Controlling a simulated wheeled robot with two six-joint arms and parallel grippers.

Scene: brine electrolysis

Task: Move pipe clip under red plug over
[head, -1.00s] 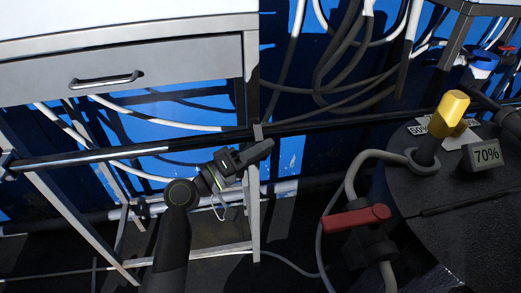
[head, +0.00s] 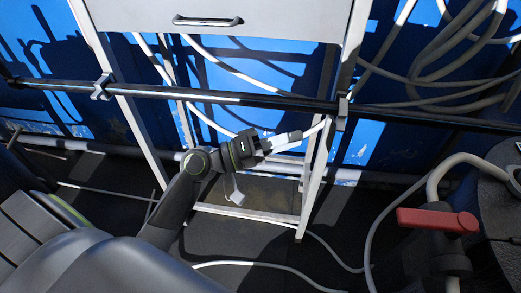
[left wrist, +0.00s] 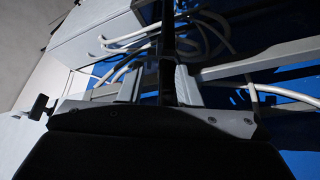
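A small grey pipe clip (head: 102,87) sits on the black horizontal pipe (head: 220,95) at the left. Another grey clip (head: 343,110) sits on the same pipe by the bench's right leg. A red handle-like part (head: 438,220) stands at the right; I cannot tell whether it is the red plug. My left gripper (head: 291,139) is below the pipe, between the two clips and nearer the right one. In the left wrist view its fingers (left wrist: 158,82) are apart, with the dark pipe showing beyond the gap; nothing is seen held. My right gripper is not in view.
A white bench with a drawer (head: 215,20) stands over the pipe, its legs (head: 325,135) close to my left gripper. Several pale hoses (head: 445,60) hang against the blue wall. A dark rounded tank (head: 500,205) is at the right. The dark floor (head: 285,262) holds a loose cable.

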